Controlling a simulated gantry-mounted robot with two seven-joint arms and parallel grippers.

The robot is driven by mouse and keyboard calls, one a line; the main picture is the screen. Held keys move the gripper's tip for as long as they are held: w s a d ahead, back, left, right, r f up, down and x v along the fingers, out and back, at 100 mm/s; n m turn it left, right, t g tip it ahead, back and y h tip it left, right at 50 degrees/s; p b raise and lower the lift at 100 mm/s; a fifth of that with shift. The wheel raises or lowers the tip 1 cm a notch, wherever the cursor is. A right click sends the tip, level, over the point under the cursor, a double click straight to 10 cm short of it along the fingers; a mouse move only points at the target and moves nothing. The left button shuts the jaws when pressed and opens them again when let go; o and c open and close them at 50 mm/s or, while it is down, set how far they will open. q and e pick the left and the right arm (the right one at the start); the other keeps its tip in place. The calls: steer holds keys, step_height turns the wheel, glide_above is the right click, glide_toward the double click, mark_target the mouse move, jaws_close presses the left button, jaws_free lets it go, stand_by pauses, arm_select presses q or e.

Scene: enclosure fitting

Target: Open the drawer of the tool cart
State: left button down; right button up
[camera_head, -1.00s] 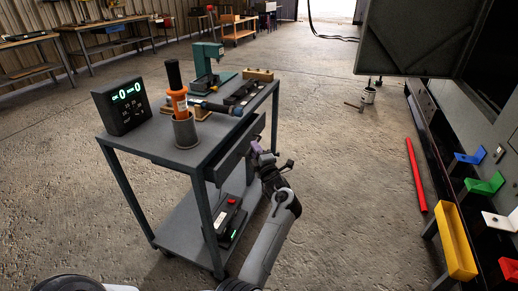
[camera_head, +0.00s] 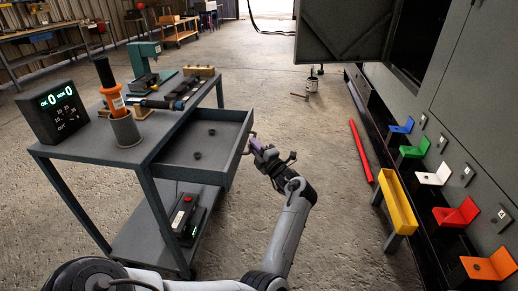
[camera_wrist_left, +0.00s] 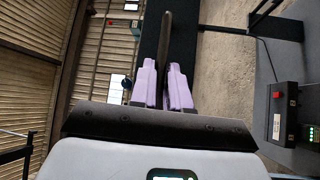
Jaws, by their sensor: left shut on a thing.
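The tool cart (camera_head: 80,147) is a grey two-shelf cart at the left of the head view. Its drawer (camera_head: 190,147) is pulled out well to the right from under the top, and its inside shows. A few small dark round pieces lie in it. My left gripper (camera_head: 257,146) is at the outer side of the drawer front. In the left wrist view, its purple fingers (camera_wrist_left: 164,75) are shut on the dark bar of the drawer handle (camera_wrist_left: 165,40). My right gripper is not in view.
On the cart top stand a digital readout box (camera_head: 51,110), a grey cup (camera_head: 125,130) holding an orange tool, and a green press (camera_head: 143,62). A black box with a red button (camera_head: 187,215) sits on the lower shelf. Open floor lies right of the drawer, before a yellow tray (camera_head: 397,203).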

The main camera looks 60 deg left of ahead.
arm_select(q)
steer(key=shift+w+d, duration=0.1)
stand_by(0.3)
steer(key=c, duration=1.2)
jaws_free()
steer(key=shift+o, duration=0.2)
steer(key=w+d+f+p, duration=0.1)
steer(key=d+p, duration=0.2)
steer(key=d, duration=0.7)
steer(key=shift+w+d+f, duration=0.2)
steer(key=shift+w+d, duration=0.05)
steer(key=shift+w, duration=0.1)
